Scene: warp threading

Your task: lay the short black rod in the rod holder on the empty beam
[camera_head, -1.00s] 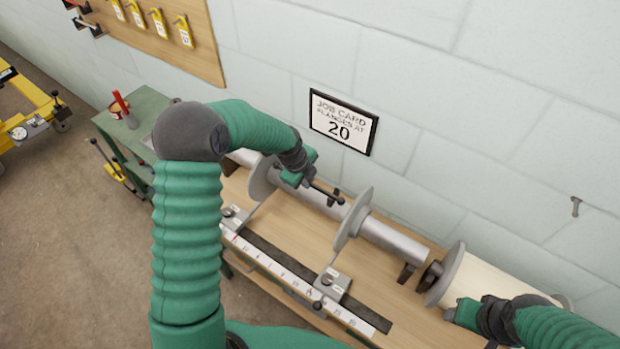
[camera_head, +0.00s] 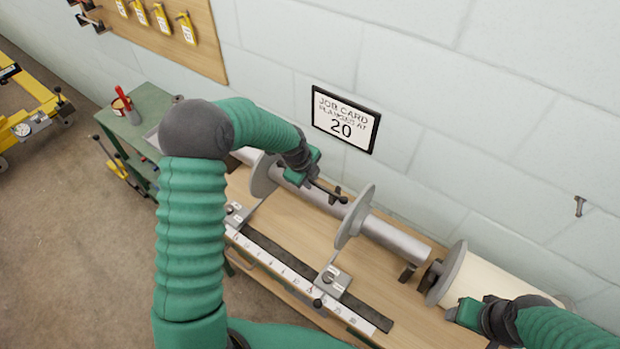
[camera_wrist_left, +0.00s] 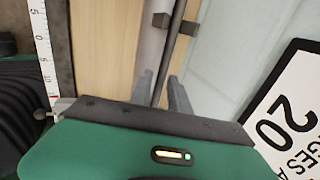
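The short black rod (camera_head: 328,191) sticks out of my left gripper (camera_head: 308,184) and ends in a dark ball. The wrist view shows the rod (camera_wrist_left: 175,30) running between the two close-set fingers (camera_wrist_left: 160,88), which appear shut on it. The empty beam (camera_head: 396,239) is a bare grey tube with disc flanges, under the rod.
A flange (camera_head: 355,214) stands just right of the rod's ball end. A wound cream beam (camera_head: 500,283) lies at right. A ruler (camera_head: 275,276) with sliding blocks runs along the bench front. The wall with the job card (camera_head: 345,119) is close behind.

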